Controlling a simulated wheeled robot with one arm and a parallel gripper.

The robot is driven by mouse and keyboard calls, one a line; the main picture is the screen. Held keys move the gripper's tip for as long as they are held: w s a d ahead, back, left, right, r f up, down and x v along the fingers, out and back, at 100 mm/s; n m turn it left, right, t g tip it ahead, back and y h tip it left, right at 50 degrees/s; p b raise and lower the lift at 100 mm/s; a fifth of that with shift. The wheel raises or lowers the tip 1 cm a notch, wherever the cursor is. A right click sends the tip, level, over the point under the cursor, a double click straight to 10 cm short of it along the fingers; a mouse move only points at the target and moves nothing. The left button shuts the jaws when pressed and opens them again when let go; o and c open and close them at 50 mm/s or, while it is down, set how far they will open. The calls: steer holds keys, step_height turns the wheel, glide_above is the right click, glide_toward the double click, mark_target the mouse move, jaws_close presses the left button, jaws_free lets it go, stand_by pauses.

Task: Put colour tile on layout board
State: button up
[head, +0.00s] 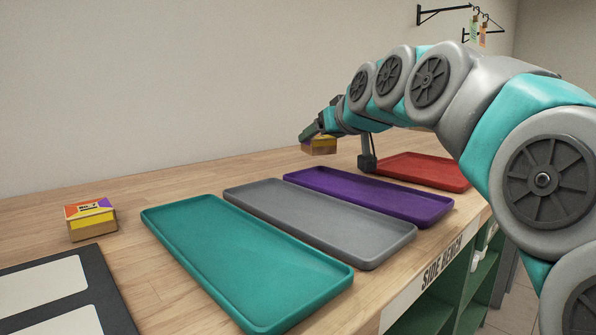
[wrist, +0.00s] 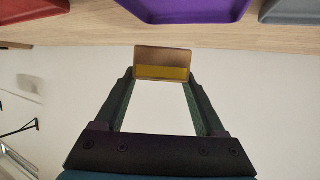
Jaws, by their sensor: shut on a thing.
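My gripper (head: 312,135) is at the far part of the bench, beyond the trays. It is shut on a small tan block with a yellow band and some purple, seemingly a colour tile (head: 320,147). In the wrist view the same tile (wrist: 163,64) sits between the fingertips (wrist: 162,75). Whether it touches the bench I cannot tell. A similar block with a purple, yellow and orange top (head: 90,219) rests on the bench at left. A dark board with pale panels, seemingly the layout board (head: 112,296), lies at the lower left, partly out of frame.
Teal (head: 245,262), grey (head: 320,222), purple (head: 370,195) and red (head: 425,170) trays lie in a row on the bench, with no contents visible. Bare wood (head: 170,190) lies behind them. A wall bracket with hanging tags (head: 475,28) is at the upper right.

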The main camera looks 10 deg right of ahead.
glide_above(342, 163)
steer(key=shift+w+f, duration=0.1)
steer(key=shift+f, duration=0.7)
steer(key=shift+f+b, duration=0.3)
steer(key=shift+f, duration=1.45)
steer(key=shift+f, duration=0.15)
steer(key=o, duration=1.4)
steer(key=shift+c, duration=0.2)
